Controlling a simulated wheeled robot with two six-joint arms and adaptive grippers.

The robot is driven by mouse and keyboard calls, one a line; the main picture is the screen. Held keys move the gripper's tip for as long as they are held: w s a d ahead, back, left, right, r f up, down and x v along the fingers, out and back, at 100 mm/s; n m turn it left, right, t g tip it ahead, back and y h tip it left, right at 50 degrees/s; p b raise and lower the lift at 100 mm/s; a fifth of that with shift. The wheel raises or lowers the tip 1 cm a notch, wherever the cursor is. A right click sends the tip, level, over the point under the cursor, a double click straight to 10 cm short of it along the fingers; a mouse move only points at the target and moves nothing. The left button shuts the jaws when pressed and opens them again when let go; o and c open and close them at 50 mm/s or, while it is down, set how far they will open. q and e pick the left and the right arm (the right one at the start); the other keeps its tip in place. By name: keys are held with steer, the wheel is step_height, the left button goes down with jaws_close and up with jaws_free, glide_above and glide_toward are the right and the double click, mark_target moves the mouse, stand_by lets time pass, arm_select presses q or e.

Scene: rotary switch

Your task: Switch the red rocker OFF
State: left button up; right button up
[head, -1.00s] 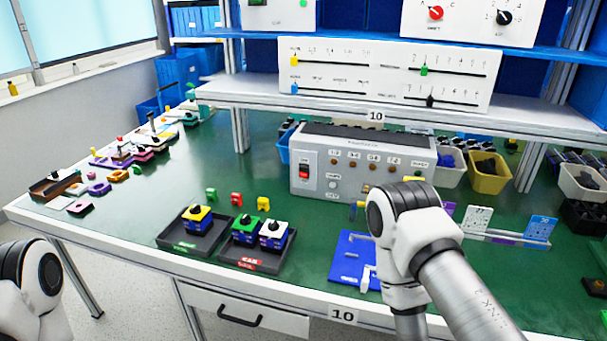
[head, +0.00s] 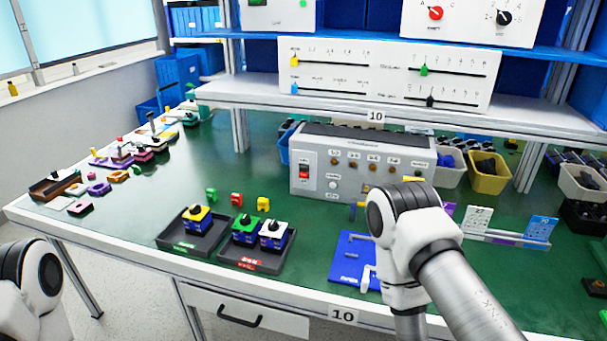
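The red rocker (head: 304,171) sits in a dark frame at the left end of the front panel of a grey-white box (head: 345,187) on the green bench. Its red part shows at the lower half; the exact tilt is too small to tell. My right arm stands in front of the box's right part, and its gripper is hidden behind or below the arm. My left arm shows only at the lower left edge, away from the bench, and its gripper is out of view.
Two dark trays (head: 173,240) with coloured switch blocks lie left of the box. A blue plate (head: 347,262) lies in front of it, near my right arm. A shelf (head: 330,99) with slider panels hangs above. Bins (head: 489,181) stand to the right.

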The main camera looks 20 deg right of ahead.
jaws_close()
stand_by(1.3)
